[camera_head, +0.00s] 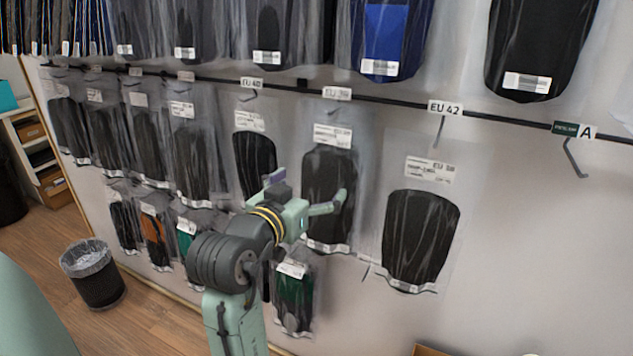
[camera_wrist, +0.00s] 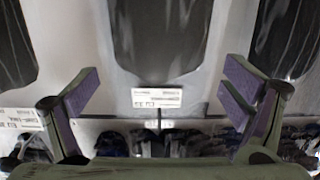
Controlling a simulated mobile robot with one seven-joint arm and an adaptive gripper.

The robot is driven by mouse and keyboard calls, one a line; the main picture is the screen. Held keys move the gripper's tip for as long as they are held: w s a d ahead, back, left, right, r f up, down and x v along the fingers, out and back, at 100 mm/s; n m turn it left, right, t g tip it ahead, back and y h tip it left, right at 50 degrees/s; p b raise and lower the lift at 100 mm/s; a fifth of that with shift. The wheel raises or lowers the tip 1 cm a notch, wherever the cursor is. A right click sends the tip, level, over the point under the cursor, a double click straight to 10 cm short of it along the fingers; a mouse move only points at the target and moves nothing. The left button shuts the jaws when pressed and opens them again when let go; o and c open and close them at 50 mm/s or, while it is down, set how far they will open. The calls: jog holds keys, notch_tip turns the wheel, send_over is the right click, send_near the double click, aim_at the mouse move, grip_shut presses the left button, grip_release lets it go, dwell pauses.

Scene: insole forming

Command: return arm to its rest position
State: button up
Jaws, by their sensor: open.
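My gripper (camera_head: 307,197) is raised in front of the wall of hanging bags in the head view. In the wrist view my gripper (camera_wrist: 160,97) has its two purple-padded fingers spread wide, with nothing between them. Beyond the fingers, a clear bag with a dark insole (camera_wrist: 160,35) and a white label hangs on the wall. In the head view a bagged dark insole (camera_head: 328,175) hangs just behind my gripper, partly hidden by it. I cannot tell whether the fingers touch that bag.
A black rail (camera_head: 300,88) runs along the wall with size tags and bags. An empty hook (camera_head: 574,160) is at right under tag A. A bagged black insole (camera_head: 420,240) hangs under EU 42. A bin (camera_head: 97,285) stands on the floor at left, beside a shelf (camera_head: 40,150).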

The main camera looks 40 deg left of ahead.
jog(key=v, duration=0.8)
jog(key=shift+s, duration=0.25)
